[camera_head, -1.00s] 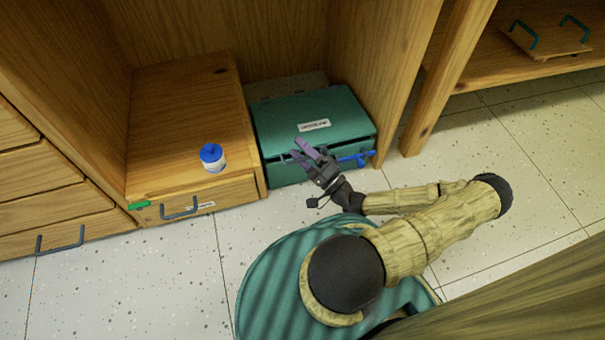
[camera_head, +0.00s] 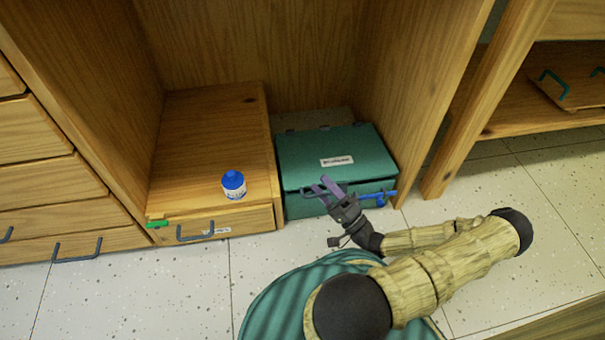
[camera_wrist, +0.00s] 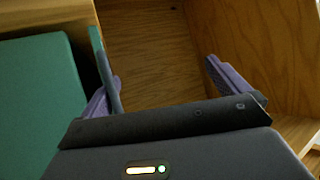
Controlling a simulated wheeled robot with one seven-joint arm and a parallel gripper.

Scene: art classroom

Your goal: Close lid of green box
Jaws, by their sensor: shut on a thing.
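The green box (camera_head: 345,160) stands on the floor of the wooden cubby, with a white label on its lid. The lid lies flat or nearly flat over the box; a dark line runs along its front edge, and I cannot tell whether it is fully down. In the wrist view, the green surface (camera_wrist: 40,95) is at the left and a dark bar is beside the left finger.
A blue-capped bottle (camera_head: 234,186) stands on the wooden drawer unit (camera_head: 205,130) left of the box, with a green object (camera_head: 157,224) at its front corner. A blue object (camera_head: 378,197) is at the box's front right. The cubby wall is close on the right.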

